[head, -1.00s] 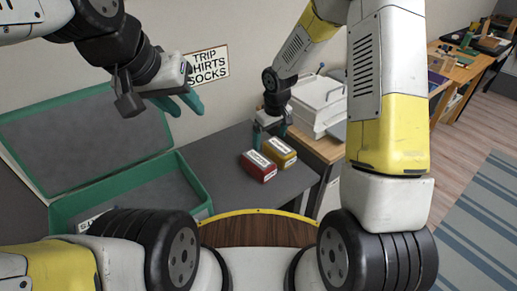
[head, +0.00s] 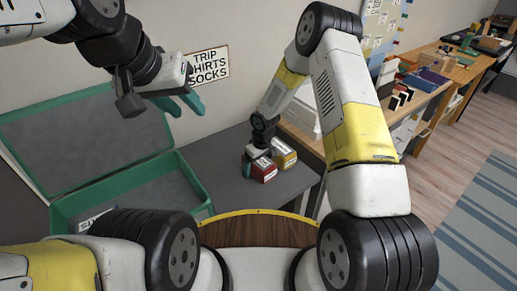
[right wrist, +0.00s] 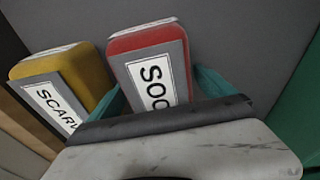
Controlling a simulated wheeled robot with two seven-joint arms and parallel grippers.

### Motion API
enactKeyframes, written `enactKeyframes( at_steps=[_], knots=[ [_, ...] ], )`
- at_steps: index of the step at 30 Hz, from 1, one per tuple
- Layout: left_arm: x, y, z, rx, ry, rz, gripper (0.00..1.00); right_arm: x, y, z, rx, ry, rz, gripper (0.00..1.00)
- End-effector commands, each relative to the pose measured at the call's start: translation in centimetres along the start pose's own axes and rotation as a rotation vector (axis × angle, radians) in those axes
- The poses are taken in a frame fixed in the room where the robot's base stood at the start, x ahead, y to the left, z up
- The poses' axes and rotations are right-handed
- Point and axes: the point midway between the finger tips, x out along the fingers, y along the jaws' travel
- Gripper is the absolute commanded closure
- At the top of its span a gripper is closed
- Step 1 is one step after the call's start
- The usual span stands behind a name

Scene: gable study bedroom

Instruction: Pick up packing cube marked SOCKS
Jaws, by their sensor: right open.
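The red packing cube (head: 264,172) lies on the dark grey desk; in the right wrist view its label (right wrist: 156,84) reads "SOC", the rest hidden by my gripper. My right gripper (head: 257,163) is down at it. In the right wrist view, the teal fingers of this gripper (right wrist: 162,92) show on either side of the red cube, open. Whether they touch it, I cannot tell. A yellow cube (head: 286,153), labelled "SCARV" in the right wrist view (right wrist: 65,80), sits close beside it. My left gripper (head: 183,103) is raised, open and empty, near the wall.
An open green-edged case (head: 190,183) with a grey inside stands at the left, its lid (head: 85,130) leaning back. A wall sign (head: 208,66) reads "TRIP SHIRTS SOCKS". Wooden workbenches with clutter run along the right. The desk between case and cubes is clear.

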Motion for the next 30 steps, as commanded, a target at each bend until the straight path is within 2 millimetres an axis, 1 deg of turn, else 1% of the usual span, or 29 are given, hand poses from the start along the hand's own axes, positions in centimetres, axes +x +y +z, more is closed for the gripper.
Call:
enactKeyframes(
  at_steps=[7,8,9,11,12,14,15,19,26,30],
  knots=[
    [0.0,0.0,0.0,0.0,0.0,0.0,0.64,0.19,0.01,-0.02,0.0,0.0,0.0,0.06],
    [0.0,0.0,0.0,0.0,0.0,0.0,0.64,0.19,0.0,-0.02,0.0,0.0,0.0,0.1],
    [0.0,0.0,0.0,0.0,0.0,0.0,0.64,0.19,0.0,-0.02,0.0,0.0,0.0,0.18],
    [0.0,0.0,0.0,0.0,0.0,0.0,0.64,0.19,0.0,-0.01,0.0,0.0,0.0,0.3],
    [0.0,0.0,0.0,0.0,0.0,0.0,0.64,0.18,-0.01,-0.01,0.0,0.0,0.0,0.38],
    [0.0,0.0,0.0,0.0,0.0,0.0,0.64,0.18,-0.01,-0.01,0.0,0.0,0.0,0.5],
    [0.0,0.0,0.0,0.0,0.0,0.0,0.64,0.18,0.0,-0.01,0.0,0.0,0.0,0.57],
    [0.0,0.0,0.0,0.0,0.0,0.0,0.64,0.17,0.0,0.0,0.0,0.0,0.0,0.83],
    [0.0,0.0,0.0,0.0,0.0,0.0,0.64,0.11,0.01,-0.05,0.0,0.001,0.0,0.83],
    [0.0,0.0,0.0,0.0,0.0,0.0,0.64,-0.34,0.02,-0.13,0.001,0.002,0.001,0.83]
  ],
)
